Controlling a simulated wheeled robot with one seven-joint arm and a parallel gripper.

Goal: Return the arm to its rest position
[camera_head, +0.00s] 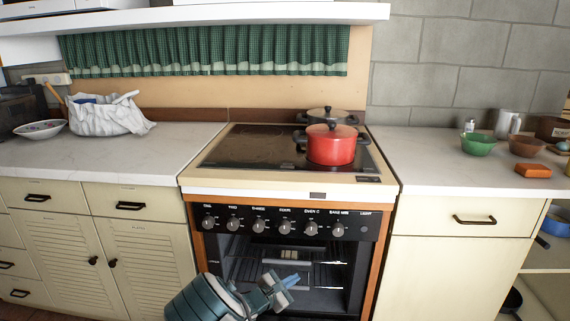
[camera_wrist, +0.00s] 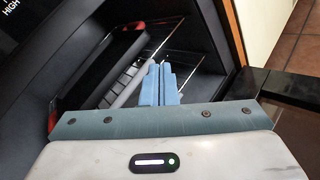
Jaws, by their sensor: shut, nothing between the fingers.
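My gripper (camera_head: 289,281) is low in front of the oven, at the bottom middle of the head view. Its two blue fingers are together with nothing between them. In the wrist view my gripper (camera_wrist: 159,83) points toward the oven's dark interior (camera_wrist: 110,70). In the head view the oven (camera_head: 285,250) shows wire racks inside, below a row of several knobs. I cannot tell in the head view whether the fingertips are inside the opening or just before it.
A red pot (camera_head: 331,146) stands on the stovetop (camera_head: 250,150), with a dark pot (camera_head: 326,115) behind it. The left counter (camera_head: 150,165) holds a white bag (camera_head: 105,115) and a bowl (camera_head: 40,129). The right counter (camera_head: 430,175) holds bowls, a mug and an orange block (camera_head: 533,170).

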